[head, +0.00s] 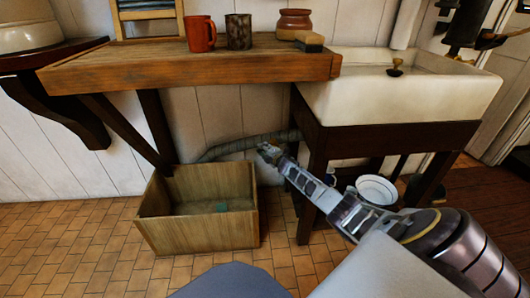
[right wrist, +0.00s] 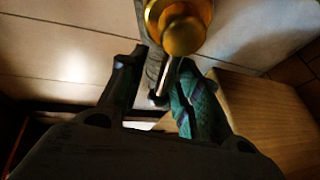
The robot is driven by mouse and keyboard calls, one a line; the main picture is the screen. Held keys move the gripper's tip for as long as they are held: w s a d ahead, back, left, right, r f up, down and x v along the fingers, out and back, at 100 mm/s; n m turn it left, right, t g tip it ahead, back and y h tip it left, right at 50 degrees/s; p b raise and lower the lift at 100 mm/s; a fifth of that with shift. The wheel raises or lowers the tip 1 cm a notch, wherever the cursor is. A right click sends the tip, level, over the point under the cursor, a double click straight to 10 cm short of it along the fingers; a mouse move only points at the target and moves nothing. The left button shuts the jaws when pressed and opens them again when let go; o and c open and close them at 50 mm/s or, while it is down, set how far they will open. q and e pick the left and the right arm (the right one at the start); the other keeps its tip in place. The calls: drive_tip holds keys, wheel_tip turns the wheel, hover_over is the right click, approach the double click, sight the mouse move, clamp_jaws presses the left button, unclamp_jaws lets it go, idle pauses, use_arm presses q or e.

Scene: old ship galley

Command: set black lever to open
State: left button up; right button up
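My right gripper (head: 268,152) is low beneath the wooden counter, by the grey pipe (head: 235,146) along the wall. In the right wrist view, its two fingers stand apart (right wrist: 158,98). A brass valve part with a round knob (right wrist: 183,36) is just beyond the fingertips. A narrow dark, shiny rod (right wrist: 170,74), which may be the black lever, runs from the brass down between the fingers. I cannot tell whether a finger touches it. A green patterned surface covers the right-hand finger area. In the head view the gripper hides the valve. My left gripper is out of view.
A wooden crate (head: 197,233) stands on the tiles under the counter (head: 150,72), close to the gripper. A table leg (head: 306,190) of the white sink (head: 400,100) stands to the right. A white bowl (head: 376,189) sits under the sink. The front floor is clear.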

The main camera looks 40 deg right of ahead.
drive_tip(key=shift+s+d+r, duration=0.1)
drive_tip(key=shift+s+d, duration=0.05)
drive_tip(key=shift+s, duration=0.2)
drive_tip(key=v, duration=1.1)
drive_tip(key=shift+a, duration=0.3)
idle(0.7)
drive_tip(key=shift+s, duration=0.15)
